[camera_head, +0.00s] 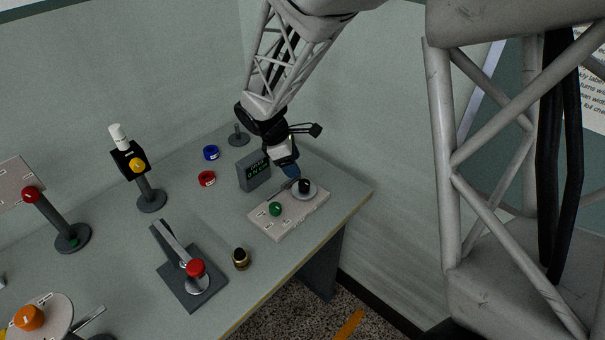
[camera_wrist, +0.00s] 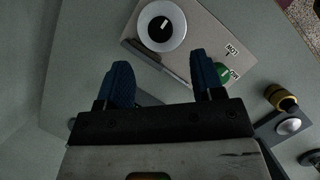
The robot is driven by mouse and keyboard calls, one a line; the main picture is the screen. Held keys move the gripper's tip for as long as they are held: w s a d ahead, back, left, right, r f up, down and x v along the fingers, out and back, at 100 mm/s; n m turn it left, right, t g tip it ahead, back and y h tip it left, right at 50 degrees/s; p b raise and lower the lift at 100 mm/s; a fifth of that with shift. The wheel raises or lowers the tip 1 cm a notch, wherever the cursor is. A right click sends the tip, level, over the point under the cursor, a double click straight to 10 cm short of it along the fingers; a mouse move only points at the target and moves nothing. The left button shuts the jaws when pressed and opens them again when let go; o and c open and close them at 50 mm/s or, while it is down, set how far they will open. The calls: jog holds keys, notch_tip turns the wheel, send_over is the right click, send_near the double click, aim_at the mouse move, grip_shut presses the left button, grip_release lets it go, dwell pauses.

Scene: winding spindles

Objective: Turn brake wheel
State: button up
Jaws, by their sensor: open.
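No readable label tells me which part is the brake wheel. A light panel (camera_head: 289,221) lies on the bench with a black knob (camera_head: 304,186) on a pale round dial and a green knob (camera_head: 275,209). My gripper (camera_head: 292,171) is just behind the dial, its blue fingers pointing down. In the wrist view my gripper (camera_wrist: 163,76) is open with both fingers apart. The pale dial (camera_wrist: 147,36) with its dark knob lies ahead of the fingers, slightly left of centre. The green knob (camera_wrist: 224,73) is beside the right finger. A thin grey rod (camera_wrist: 159,66) shows between the fingers.
A grey box with a green display (camera_head: 254,172) stands left of my gripper. Blue (camera_head: 211,152) and red (camera_head: 207,178) rings lie behind. A red-knobbed lever (camera_head: 196,268) on a dark plate and a brass-black cylinder (camera_head: 241,259) stand in front. Posts with knobs stand left.

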aim_at(304, 183)
jog(key=shift+f, duration=0.1)
dwell(0.3)
jog(key=shift+x, duration=3.85)
jog(key=c, duration=0.9)
